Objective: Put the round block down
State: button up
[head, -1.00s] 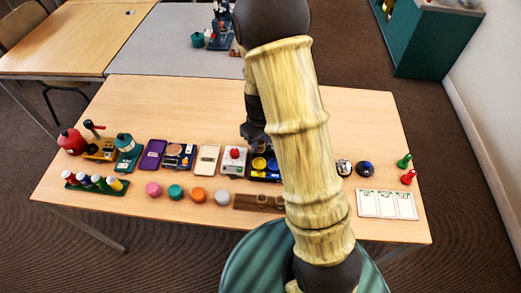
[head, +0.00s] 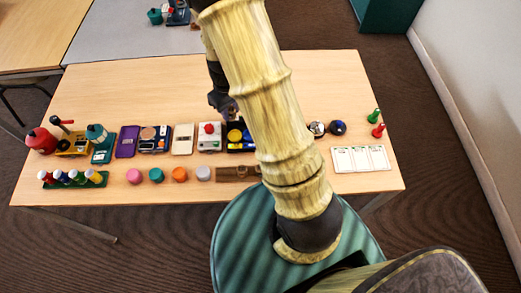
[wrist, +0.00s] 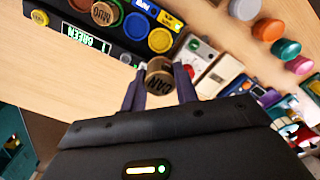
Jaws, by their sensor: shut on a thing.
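My gripper (wrist: 158,82) is shut on a small brown round block (wrist: 159,80) with lettering on its face. The block sits between the two dark fingertips. In the head view my gripper (head: 229,106) is at the far side of the dark tray (head: 231,149), partly behind my arm. The tray also shows in the wrist view (wrist: 72,24), with brown, blue and yellow round pieces and a small display reading GREEN. I cannot tell the gap between the held block and the table.
A row of pink (head: 134,176), teal (head: 156,175), orange (head: 180,175) and grey (head: 203,174) round blocks lies along the near side. A white box with a red knob (head: 209,136) stands left of the tray. The far part of the table (head: 150,90) is clear.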

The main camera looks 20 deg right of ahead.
jog(key=r+p, duration=0.1)
jog(key=p, duration=0.2)
jog(key=w+r+m+p, duration=0.1)
jog(key=r+p, duration=0.1)
jog(key=p, duration=0.2)
jog(key=r+m+p, duration=0.1)
jog(key=p, duration=0.3)
jog(key=shift+w+r, duration=0.25)
jog(key=shift+r, duration=0.15)
jog(key=r+m+p, duration=0.1)
jog(key=p, duration=0.4)
jog(key=shift+w+r, duration=0.1)
jog(key=shift+r, duration=0.2)
jog(key=shift+r+m+p, duration=0.1)
jog(key=shift+m+p, duration=0.3)
jog(key=shift+p, duration=0.65)
jog(key=shift+f, duration=0.2)
